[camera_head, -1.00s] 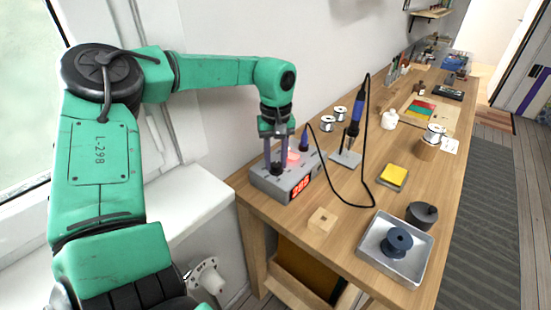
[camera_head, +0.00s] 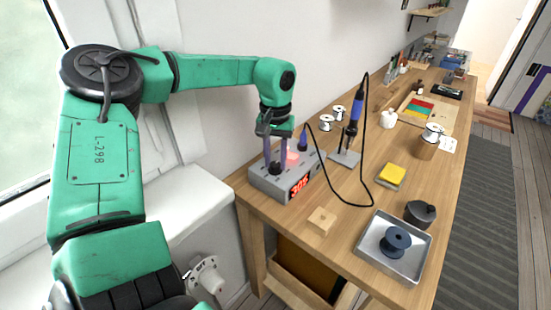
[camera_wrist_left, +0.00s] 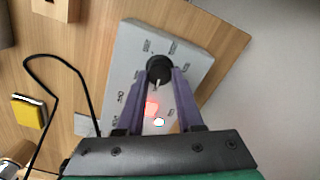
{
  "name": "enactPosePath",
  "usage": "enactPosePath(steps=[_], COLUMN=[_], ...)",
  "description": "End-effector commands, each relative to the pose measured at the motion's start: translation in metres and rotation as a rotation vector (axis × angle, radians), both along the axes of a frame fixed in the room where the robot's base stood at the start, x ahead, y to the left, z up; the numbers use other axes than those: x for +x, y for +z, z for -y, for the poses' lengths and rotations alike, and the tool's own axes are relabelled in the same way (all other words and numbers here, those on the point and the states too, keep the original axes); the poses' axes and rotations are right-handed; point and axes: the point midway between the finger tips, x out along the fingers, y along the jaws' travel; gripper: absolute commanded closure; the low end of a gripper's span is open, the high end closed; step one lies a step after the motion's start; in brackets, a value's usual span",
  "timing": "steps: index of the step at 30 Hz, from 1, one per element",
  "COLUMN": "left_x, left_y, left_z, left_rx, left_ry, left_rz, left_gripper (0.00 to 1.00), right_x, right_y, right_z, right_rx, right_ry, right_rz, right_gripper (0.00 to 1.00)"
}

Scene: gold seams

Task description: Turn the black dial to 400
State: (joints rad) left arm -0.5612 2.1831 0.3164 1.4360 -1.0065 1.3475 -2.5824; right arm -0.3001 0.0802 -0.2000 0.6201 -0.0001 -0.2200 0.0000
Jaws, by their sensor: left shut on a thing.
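The grey soldering station (camera_head: 284,184) sits at the near left corner of the bench, with a red lit display (camera_head: 300,187) that seems to read 305. The black dial (camera_head: 275,169) is on its top face. My left gripper (camera_head: 275,160) reaches down from above and is shut on the dial. In the left wrist view the two purple fingers lie either side of the black dial (camera_wrist_left: 159,68), which has a pale pointer mark. Printed marks around the dial are too small to read. My right gripper is not in view.
A soldering iron in its stand (camera_head: 350,145) stands right of the station, its black cable looping over the bench. A wooden block (camera_head: 321,221), a yellow sponge (camera_head: 390,175) and a metal tray (camera_head: 377,262) with a dark spool lie nearby. A wall is behind.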

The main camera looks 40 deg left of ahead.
Motion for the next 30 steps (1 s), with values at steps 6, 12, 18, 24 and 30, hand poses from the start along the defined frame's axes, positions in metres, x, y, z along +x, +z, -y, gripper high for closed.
enactPosePath(steps=[6, 12, 18, 24, 30], left_x=[0.002, 0.001, 0.001, 0.002, 0.002], left_y=[0.003, 0.002, 0.004, 0.041, 0.103], left_z=[0.0, 0.0, 0.0, 0.0, -0.001], left_rx=[0.001, 0.001, 0.001, 0.003, 0.003], left_ry=[0.002, 0.002, 0.002, 0.004, 0.004], left_rz=[0.011, 0.005, 0.004, 0.008, 0.008], left_gripper=[0.53, 0.34, 0.34, 0.34, 0.34], right_x=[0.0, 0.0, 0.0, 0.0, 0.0], right_y=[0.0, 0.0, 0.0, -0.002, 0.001], right_z=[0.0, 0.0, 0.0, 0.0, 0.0], right_rx=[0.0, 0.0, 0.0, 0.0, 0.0], right_ry=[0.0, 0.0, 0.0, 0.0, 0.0], right_rz=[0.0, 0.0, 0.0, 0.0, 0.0], right_gripper=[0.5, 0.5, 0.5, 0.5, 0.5])
